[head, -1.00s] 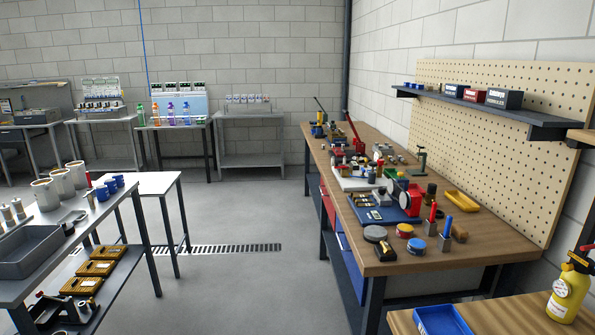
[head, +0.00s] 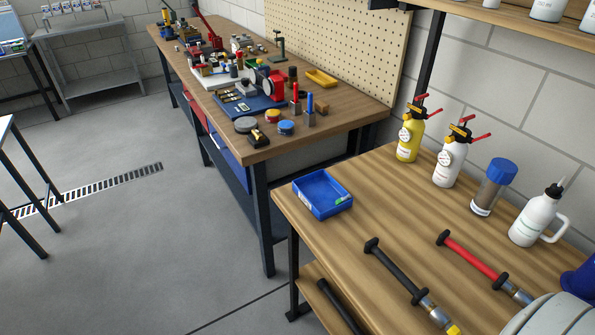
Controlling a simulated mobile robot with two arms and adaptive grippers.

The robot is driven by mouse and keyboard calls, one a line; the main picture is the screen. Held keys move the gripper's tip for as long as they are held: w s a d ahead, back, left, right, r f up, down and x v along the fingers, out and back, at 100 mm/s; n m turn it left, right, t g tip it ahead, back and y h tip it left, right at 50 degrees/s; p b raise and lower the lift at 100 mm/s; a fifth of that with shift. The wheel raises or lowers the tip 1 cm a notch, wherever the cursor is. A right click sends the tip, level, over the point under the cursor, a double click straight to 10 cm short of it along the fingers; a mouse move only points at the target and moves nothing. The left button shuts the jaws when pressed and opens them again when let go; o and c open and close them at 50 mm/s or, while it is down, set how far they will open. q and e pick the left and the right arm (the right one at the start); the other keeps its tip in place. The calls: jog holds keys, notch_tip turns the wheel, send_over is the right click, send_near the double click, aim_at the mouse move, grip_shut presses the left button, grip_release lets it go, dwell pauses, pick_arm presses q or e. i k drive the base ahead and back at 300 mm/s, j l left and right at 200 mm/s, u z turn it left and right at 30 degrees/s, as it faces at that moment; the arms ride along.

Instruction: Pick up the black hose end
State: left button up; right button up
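A black hose-like piece (head: 397,271) lies on the near wooden bench, slanting from upper left to lower right. Its upper left end has a short black crosspiece. Its lower right end passes a second black collar into a metallic fitting (head: 432,308), with a bit of yellow at the bottom edge of the view. A similar red piece (head: 472,257) lies to its right, apart from it, also with a metallic fitting. Neither of my grippers is in view.
A blue tray (head: 322,194) sits at the bench's left edge. Yellow (head: 408,140) and white (head: 449,163) bottles, a blue-capped jar (head: 491,187) and a white jug (head: 538,215) stand behind. A pale rounded object covers the lower right corner. The far workbench (head: 215,104) is crowded.

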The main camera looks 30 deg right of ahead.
aim_at(420, 296)
jog(key=z, duration=1.8)
